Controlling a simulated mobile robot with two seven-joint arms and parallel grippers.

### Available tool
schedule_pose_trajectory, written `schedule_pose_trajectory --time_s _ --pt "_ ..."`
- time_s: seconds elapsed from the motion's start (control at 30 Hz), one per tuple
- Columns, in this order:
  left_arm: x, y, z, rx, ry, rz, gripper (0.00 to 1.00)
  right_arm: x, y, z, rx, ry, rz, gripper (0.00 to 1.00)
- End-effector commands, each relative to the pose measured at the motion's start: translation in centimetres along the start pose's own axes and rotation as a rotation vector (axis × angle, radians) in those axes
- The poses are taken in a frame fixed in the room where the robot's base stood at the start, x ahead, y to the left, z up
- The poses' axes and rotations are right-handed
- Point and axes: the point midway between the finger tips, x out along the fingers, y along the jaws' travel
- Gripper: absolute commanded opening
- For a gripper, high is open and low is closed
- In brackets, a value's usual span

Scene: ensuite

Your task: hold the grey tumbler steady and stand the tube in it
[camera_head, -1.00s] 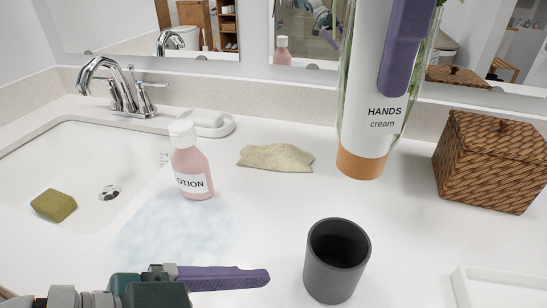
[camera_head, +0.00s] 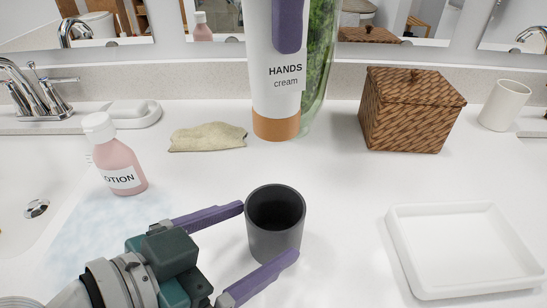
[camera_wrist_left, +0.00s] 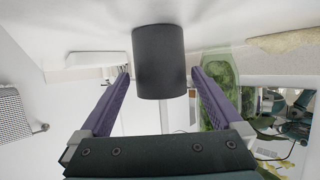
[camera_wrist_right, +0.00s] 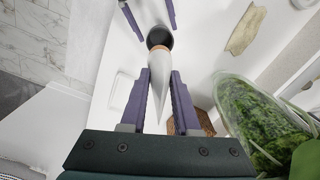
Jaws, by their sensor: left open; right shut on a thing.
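The grey tumbler (camera_head: 275,238) stands upright and empty-looking on the white counter. My left gripper (camera_head: 270,232) is open, with one purple finger on each side of the tumbler; I cannot tell whether they touch it. The tumbler also shows between the fingers in the left wrist view (camera_wrist_left: 160,62). The white tube (camera_head: 273,75), marked "HANDS cream", is upright with its orange cap down, behind and above the tumbler. My right gripper (camera_wrist_right: 160,82) is shut on the tube (camera_wrist_right: 157,85). In the head view only one right finger (camera_head: 290,22) shows, at the top edge.
A pink lotion bottle (camera_head: 122,165) stands left, beside a wet-looking patch. A beige cloth (camera_head: 208,137), a glass vase with greenery (camera_head: 320,60) and a wicker box (camera_head: 408,110) are behind. A white tray (camera_head: 462,285) lies right. The counter between tumbler and tray is clear.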

Motion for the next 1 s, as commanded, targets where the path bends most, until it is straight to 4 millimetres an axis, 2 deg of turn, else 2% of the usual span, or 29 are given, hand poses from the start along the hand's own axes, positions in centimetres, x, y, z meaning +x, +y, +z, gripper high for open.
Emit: schedule_pose_trajectory --time_s 0.1,0.3,0.67,1.0 --pt "2.1 0.0 -0.2 0.002 0.002 0.001 1.00 0.0 0.0 0.0 0.000 0.000 -0.001 0.00" --pt "4.0 0.0 -0.1 0.001 0.001 0.001 1.00 0.0 0.0 0.0 0.000 0.000 -0.001 0.00" --pt "4.4 0.0 -0.1 0.002 0.000 0.001 1.00 0.0 0.0 0.0 0.000 0.000 -0.001 0.00" --pt "4.4 0.0 0.0 0.002 0.000 0.000 0.64 0.0 0.0 0.0 0.000 0.000 -0.001 0.00"
